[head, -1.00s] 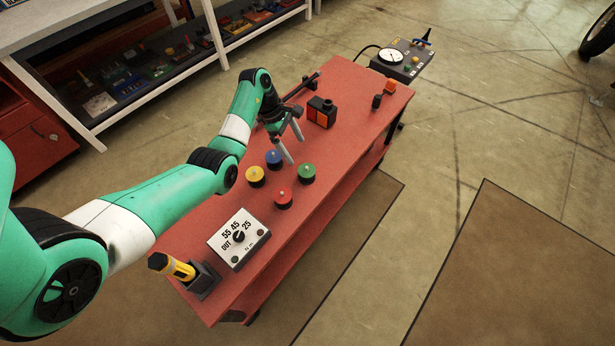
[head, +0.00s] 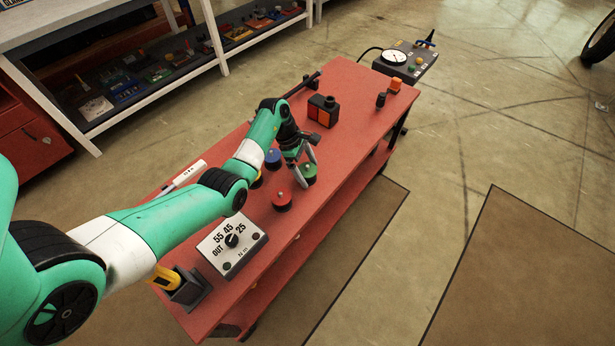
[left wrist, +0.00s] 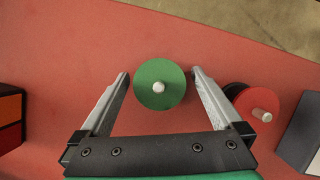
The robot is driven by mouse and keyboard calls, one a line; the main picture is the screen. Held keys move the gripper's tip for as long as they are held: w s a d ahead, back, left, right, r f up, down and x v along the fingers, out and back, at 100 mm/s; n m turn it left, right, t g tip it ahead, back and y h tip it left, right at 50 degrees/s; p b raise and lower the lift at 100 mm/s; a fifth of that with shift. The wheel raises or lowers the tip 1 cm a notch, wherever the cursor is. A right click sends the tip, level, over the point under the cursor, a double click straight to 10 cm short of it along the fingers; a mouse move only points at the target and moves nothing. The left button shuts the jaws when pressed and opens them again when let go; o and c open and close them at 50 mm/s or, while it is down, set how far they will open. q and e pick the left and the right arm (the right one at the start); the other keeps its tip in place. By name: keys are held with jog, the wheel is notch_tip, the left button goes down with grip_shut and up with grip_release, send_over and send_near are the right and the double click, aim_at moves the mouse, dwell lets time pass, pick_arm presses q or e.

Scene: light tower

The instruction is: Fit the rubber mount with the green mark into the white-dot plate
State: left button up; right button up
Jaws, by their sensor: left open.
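The rubber mount with the green mark (head: 310,173) stands on the red bench top beside the other mounts. It is a dark cylinder with a green top and a pale stud; the left wrist view shows it from above (left wrist: 151,94). My left gripper (head: 307,171) is open, its fingers coming down around this mount. In the left wrist view the fingers (left wrist: 160,73) lie on either side of the mount with a gap on each side. I cannot make out a white-dot plate. My right gripper is not in view.
Nearby stand red (head: 282,200) and blue (head: 273,157) mounts, with a yellow one (head: 257,181) mostly hidden by my arm. A dial box (head: 232,242) sits in front. A black-and-orange block (head: 322,112) stands farther back. The bench's right edge is close.

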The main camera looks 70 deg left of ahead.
aim_at(313, 171)
pick_arm(q)
jog(key=shift+r, duration=0.1)
jog(key=shift+c, duration=0.3)
jog(key=c, duration=1.5)
jog(key=shift+r+p, duration=0.6)
notch_tip(313, 171, up, 3)
jog(key=shift+f+p, duration=0.1)
jog(key=shift+p, duration=1.1)
jog(key=s+d+r+p, duration=0.8)
jog(key=s+r+p, duration=0.1)
jog(key=s+p, duration=0.2)
jog(key=shift+d+p, duration=0.3)
jog(key=shift+p, duration=0.6)
